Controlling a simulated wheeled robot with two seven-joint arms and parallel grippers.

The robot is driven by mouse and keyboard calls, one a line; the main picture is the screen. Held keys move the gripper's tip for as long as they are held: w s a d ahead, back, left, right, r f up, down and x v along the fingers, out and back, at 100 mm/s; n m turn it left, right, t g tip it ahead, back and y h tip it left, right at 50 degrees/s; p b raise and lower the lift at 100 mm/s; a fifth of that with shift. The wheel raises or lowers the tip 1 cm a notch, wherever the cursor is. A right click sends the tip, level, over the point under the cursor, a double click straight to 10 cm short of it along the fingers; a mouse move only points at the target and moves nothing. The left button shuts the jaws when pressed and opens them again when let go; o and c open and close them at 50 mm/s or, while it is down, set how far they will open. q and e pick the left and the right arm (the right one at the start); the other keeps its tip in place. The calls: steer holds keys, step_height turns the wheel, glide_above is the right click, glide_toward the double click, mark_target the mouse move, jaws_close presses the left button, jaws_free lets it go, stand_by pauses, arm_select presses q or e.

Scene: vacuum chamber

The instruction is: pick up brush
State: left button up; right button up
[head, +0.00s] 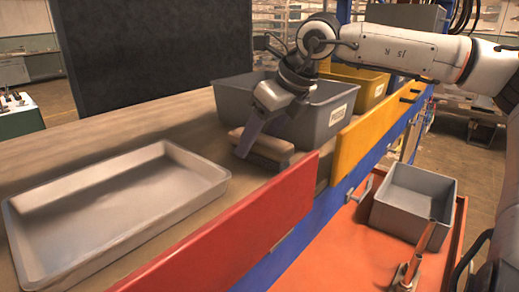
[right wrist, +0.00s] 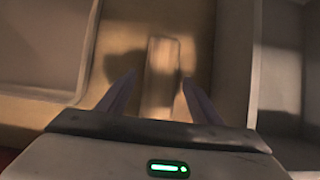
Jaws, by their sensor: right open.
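The brush (head: 268,149) appears as a brown block lying on the workbench in front of the grey bin. In the right wrist view the brush (right wrist: 162,72) is a blurred, light brown oblong. My right gripper (head: 258,138) is open and reaches down at the brush. In the right wrist view its two fingers (right wrist: 159,79) stand on either side of the near part of the block, with gaps visible on both sides. I cannot tell whether the fingertips are level with it. My left gripper is not in view.
A grey labelled bin (head: 318,119) stands just behind the brush, with a yellow bin (head: 374,91) beyond. A shallow metal tray (head: 190,165) lies to the left. Red (head: 270,220) and yellow (head: 372,128) panels edge the bench. An orange cart (head: 335,245) carries a grey box (head: 408,205).

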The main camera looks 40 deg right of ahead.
mark_target(259, 137)
steer(key=shift+f+b, duration=0.25)
steer(key=shift+b, duration=0.15)
stand_by(0.3)
steer(key=c, duration=1.2)
step_height(259, 137, up, 11)
steer(key=shift+f+p, duration=0.2)
steer(key=shift+p, duration=0.3)
